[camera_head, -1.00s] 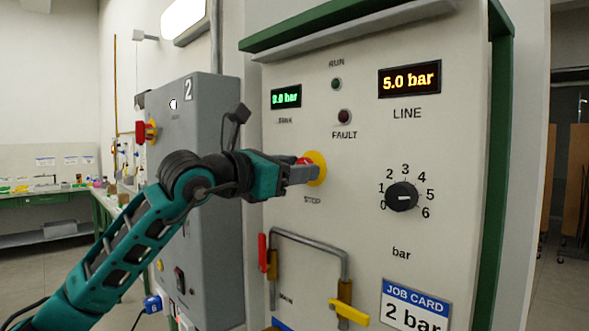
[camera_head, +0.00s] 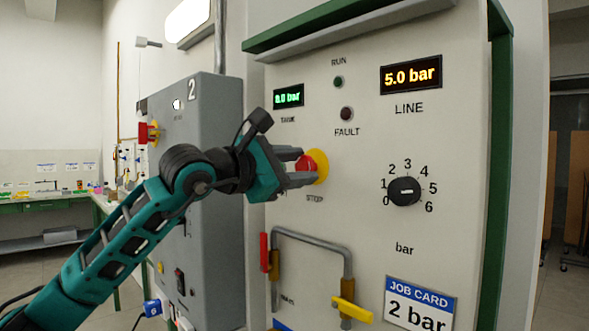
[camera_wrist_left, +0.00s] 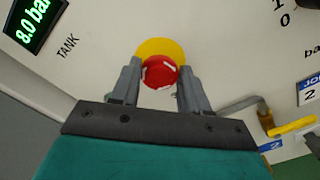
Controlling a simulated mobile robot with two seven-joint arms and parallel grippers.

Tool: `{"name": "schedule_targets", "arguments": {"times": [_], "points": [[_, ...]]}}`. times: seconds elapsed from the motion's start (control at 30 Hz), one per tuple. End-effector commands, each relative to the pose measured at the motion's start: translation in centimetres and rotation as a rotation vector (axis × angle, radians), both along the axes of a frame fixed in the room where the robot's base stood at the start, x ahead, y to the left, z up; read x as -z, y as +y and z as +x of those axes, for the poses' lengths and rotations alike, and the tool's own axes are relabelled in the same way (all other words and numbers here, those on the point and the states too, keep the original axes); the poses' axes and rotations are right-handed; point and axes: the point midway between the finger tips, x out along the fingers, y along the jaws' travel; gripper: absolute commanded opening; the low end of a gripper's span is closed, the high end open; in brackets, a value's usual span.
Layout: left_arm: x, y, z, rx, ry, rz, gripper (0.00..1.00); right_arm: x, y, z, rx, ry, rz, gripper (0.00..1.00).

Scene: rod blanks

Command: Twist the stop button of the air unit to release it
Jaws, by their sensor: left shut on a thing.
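The stop button is a red mushroom head (camera_head: 305,164) on a round yellow plate (camera_head: 320,165), on the pale front panel of the air unit (camera_head: 350,220). My left gripper (camera_head: 302,167) is shut on the red head, one finger above and one below it in the head view. In the left wrist view the red head (camera_wrist_left: 160,72) sits between the two fingertips (camera_wrist_left: 158,78), with the yellow plate (camera_wrist_left: 160,47) behind it. The gripper is rolled, so its fingers are tilted relative to the panel. My right gripper is not in view.
The LINE display (camera_head: 411,74) reads 5.0 bar; the TANK display (camera_wrist_left: 37,15) reads 8.0 bar. A black dial (camera_head: 404,191) is right of the button. Below are a bent pipe (camera_head: 312,240) and yellow lever (camera_head: 350,310). A grey cabinet (camera_head: 215,130) stands close on the left.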

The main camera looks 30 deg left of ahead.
Motion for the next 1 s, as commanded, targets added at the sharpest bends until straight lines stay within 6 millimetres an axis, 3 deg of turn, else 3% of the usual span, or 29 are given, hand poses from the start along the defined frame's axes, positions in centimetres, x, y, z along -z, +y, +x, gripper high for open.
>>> {"name": "schedule_targets", "arguments": {"times": [0.67,0.7,0.93,1.0], "points": [[-0.43,0.14,0.05,-0.003,-0.035,0.062,0.15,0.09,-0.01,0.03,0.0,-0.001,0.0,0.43],[-0.44,0.12,0.04,-0.003,-0.035,0.062,0.48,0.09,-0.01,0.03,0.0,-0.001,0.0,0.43],[-0.28,0.07,0.02,-0.002,-0.031,0.062,0.7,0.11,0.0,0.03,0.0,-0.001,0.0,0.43],[-0.24,0.06,0.02,-0.001,-0.03,0.063,0.71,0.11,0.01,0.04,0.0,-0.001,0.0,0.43]]}}
